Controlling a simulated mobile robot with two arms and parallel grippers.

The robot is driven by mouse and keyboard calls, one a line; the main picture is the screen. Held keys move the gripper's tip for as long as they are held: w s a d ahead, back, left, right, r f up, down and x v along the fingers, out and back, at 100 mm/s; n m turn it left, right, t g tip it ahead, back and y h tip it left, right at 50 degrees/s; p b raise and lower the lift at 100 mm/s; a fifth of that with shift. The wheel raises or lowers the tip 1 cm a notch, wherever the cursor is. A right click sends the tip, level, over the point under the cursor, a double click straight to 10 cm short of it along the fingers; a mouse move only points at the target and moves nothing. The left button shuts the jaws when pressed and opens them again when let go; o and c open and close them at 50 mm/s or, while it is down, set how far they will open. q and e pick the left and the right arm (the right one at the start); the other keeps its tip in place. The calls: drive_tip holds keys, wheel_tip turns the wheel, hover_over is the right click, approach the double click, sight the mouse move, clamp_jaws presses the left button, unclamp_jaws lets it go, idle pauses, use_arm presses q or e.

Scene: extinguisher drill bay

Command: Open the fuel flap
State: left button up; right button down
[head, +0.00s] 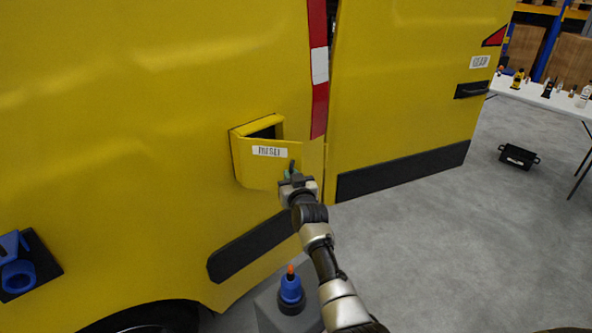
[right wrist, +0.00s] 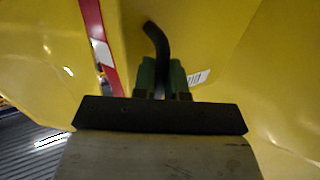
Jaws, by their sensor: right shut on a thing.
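The yellow fuel flap (head: 256,172) with a white label is on the side of the yellow van (head: 150,90). It stands partly open, with a dark gap showing behind its top edge. My right gripper (head: 291,174) is at the flap's right side. In the right wrist view, its green fingertips (right wrist: 163,78) are shut on a black curved handle (right wrist: 155,38) that sticks out from the flap. The inside of the recess is mostly hidden behind the flap. My left gripper is not in view.
A grey pedestal (head: 268,310) with a blue, orange-tipped object (head: 291,288) stands below my right arm. A blue holder (head: 18,272) is at the far left. A black crate (head: 518,157) lies on open floor at right, near a white table (head: 560,100) with bottles.

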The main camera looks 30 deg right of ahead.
drive_tip(key=shift+s+a+p, duration=0.4)
drive_tip(key=shift+s+a, duration=0.1)
drive_tip(key=shift+a, duration=0.25)
drive_tip(key=c, duration=1.6)
unclamp_jaws()
drive_tip(key=shift+o, duration=0.7)
drive_tip(key=shift+w+a, duration=0.1)
drive_tip(key=s+a+b, duration=0.1)
drive_tip(key=s+a, duration=0.1)
drive_tip(key=s, duration=0.8)
drive_tip(key=shift+s+b, duration=0.35)
drive_tip(key=shift+c, duration=0.3)
